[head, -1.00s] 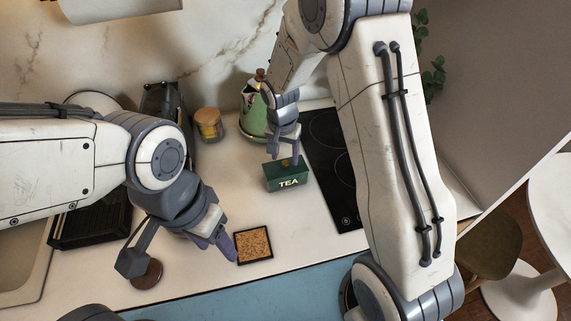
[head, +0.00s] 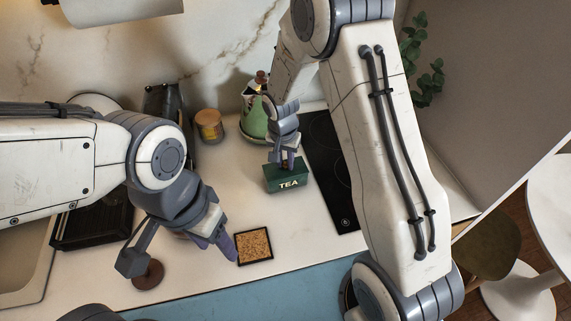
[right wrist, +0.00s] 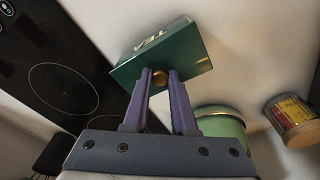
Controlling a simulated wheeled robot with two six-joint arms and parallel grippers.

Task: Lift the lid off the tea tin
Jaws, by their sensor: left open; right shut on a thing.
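The green tea tin (head: 284,179), lettered TEA, stands on the white counter left of the cooktop. Its lid (right wrist: 178,46) is on it, and no gap shows between lid and tin. My right gripper (head: 287,164) is over the tin with its fingers pointing down. In the right wrist view its purple fingers (right wrist: 160,79) are shut on the round brass-coloured knob (right wrist: 159,78) of the lid. My left gripper (head: 224,245) is open and empty, beside the left edge of the cork mat.
A black-framed cork mat (head: 254,245) lies in front of the tin. The black cooktop (head: 330,170) is at its right. A green pot (head: 254,120) and a jar with a wooden lid (head: 210,125) stand behind. A black rack (head: 90,228) is at the left.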

